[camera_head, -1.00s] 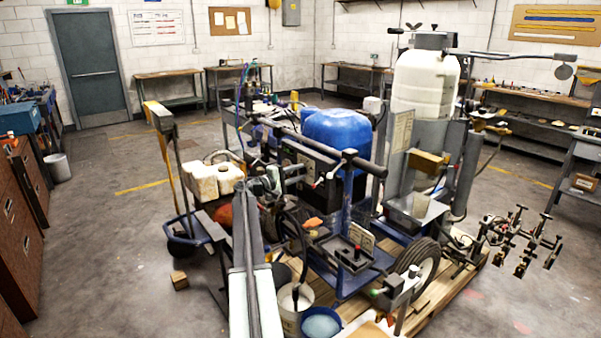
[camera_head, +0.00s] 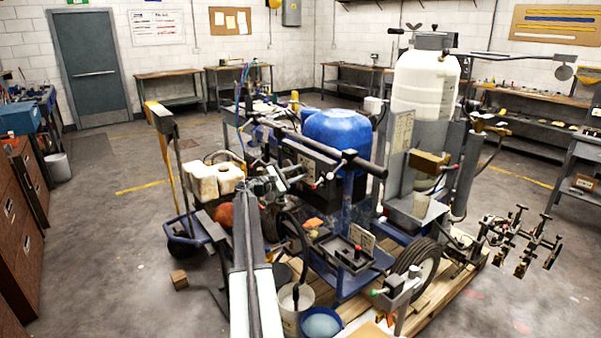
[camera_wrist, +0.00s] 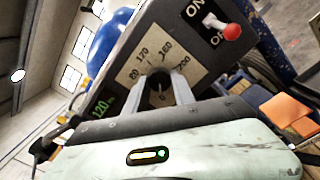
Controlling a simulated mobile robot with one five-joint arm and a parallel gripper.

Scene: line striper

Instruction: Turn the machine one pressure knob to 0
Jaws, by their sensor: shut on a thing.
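The pressure knob (camera_wrist: 158,82) is a dark round knob on a pale dial plate (camera_wrist: 136,66) marked 80, 120, 160, 200 and 0. My gripper (camera_wrist: 157,94) has one finger on each side of the knob and is shut on it. The 0 mark shows between the fingers; the knob's exact pointing is hard to tell. A green display (camera_wrist: 103,107) left of the dial seems to read 120. In the head view my arm reaches to the dark control box (camera_head: 308,158) of the machine, and the knob is not clear there.
A red-tipped switch (camera_wrist: 230,31) marked ON and OFF sits right of the dial. A blue tank (camera_head: 338,128) rises behind the box. A dark horizontal bar (camera_head: 340,157) crosses above it. White jugs (camera_head: 215,180) stand to the left. Open floor lies at the left.

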